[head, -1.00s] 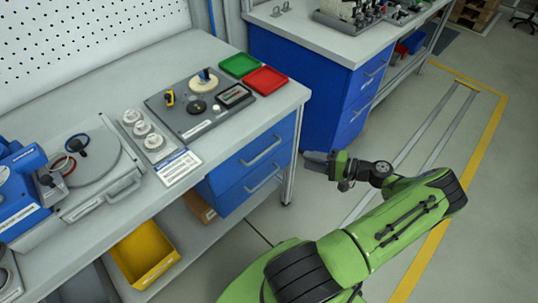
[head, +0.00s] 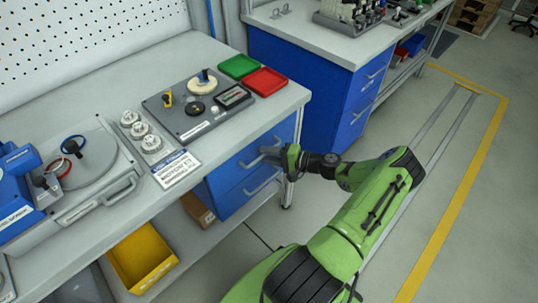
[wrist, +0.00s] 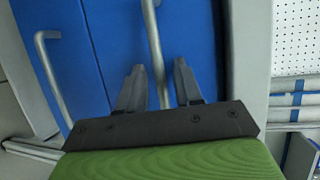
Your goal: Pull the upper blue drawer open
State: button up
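The upper blue drawer (head: 284,131) is under the left workbench and looks shut. Its metal bar handle (head: 249,161) is partly hidden by my gripper (head: 272,156) in the head view. In the wrist view this handle (wrist: 153,40) runs between the two dark fingers of my gripper (wrist: 159,82). The fingers are apart, with a gap on each side of the bar. The lower blue drawer (head: 232,203) is shut below, and its handle also shows at the left of the wrist view (wrist: 55,80).
The workbench (head: 215,135) carries a grey device plate and a green and a red tray (head: 265,81) near its corner. A bench leg (head: 289,188) stands right of the drawers. A yellow bin (head: 143,258) sits on the lower shelf.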

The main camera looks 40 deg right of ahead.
grip_shut()
jog(key=shift+s, duration=0.15)
